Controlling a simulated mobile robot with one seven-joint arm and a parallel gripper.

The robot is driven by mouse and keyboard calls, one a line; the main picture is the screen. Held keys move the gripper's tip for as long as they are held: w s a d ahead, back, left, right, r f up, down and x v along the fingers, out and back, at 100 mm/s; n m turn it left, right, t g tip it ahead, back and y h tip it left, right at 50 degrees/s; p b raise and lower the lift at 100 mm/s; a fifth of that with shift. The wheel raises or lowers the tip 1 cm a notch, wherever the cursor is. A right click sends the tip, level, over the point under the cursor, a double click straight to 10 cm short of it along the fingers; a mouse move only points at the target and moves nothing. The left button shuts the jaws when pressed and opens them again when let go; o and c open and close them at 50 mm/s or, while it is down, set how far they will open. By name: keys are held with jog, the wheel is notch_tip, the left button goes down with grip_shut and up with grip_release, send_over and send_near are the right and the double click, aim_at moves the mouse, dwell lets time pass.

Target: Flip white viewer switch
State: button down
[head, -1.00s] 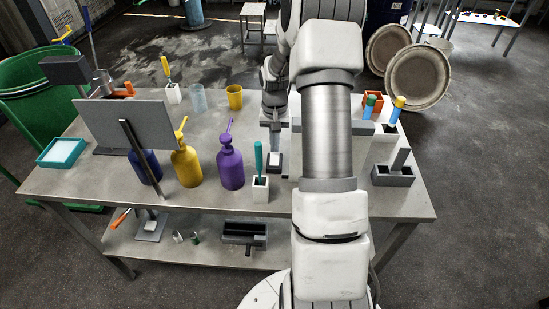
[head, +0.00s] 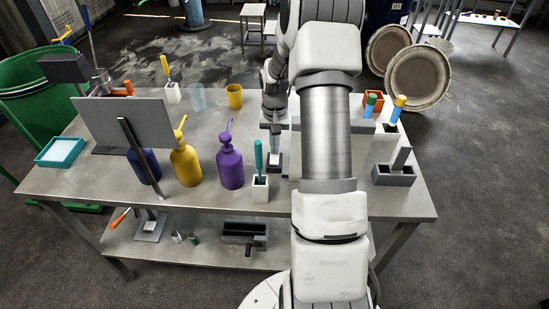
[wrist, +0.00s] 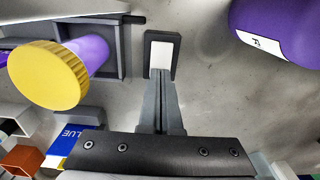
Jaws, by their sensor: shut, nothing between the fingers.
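The white viewer switch (wrist: 162,50) is a white rocker in a dark grey rectangular frame, lying on the bench. It shows in the upper middle of the wrist view. My gripper (wrist: 160,76) is shut and empty, with its fingertips over the near end of the rocker. I cannot tell whether they touch it. In the head view my gripper (head: 275,146) points down over the switch (head: 275,166), just right of the teal-handled tool, and its fingers partly cover it.
A purple pump bottle (head: 230,167) stands left of the switch; it also shows in the wrist view (wrist: 283,28). A purple cylinder with a yellow cap (wrist: 48,75) stands by a grey tray at left in the wrist view. A teal-handled tool (head: 259,160) stands in a white holder.

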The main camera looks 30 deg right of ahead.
jog(key=shift+f, duration=0.45)
jog(key=shift+r+p, duration=2.05)
jog(key=shift+r, duration=1.55)
